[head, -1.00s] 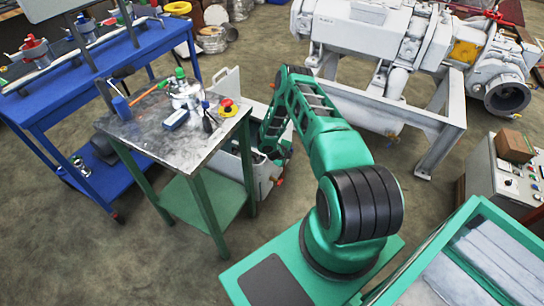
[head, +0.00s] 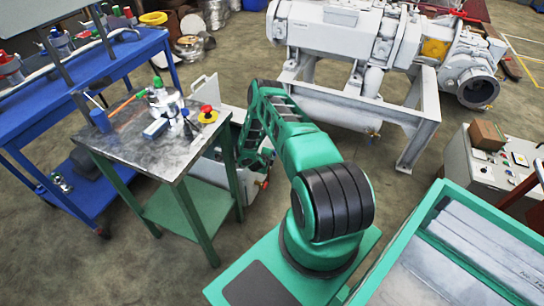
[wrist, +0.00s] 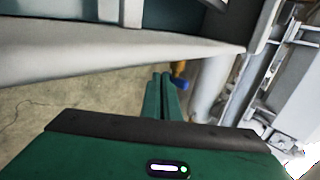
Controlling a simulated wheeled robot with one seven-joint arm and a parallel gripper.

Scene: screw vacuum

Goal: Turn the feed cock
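A small part with a yellow-orange body and a blue end (wrist: 181,74) shows just beyond my fingertips in the wrist view; it may be the feed cock, but I cannot tell for sure. My gripper (wrist: 161,76) shows there as two green fingers side by side, shut with nothing visible between them. The fingers overlap the part's left side in the picture; whether they touch it is unclear. In the head view my gripper is hidden behind my green arm.
The grey screw vacuum machine (head: 335,30) stands on a frame at the back. The metal-topped table (head: 150,150) with small tools stands left of my arm, before a blue bench (head: 120,62). A control cabinet (head: 490,172) stands at right. Pale pipes (wrist: 210,90) crowd the wrist view's right.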

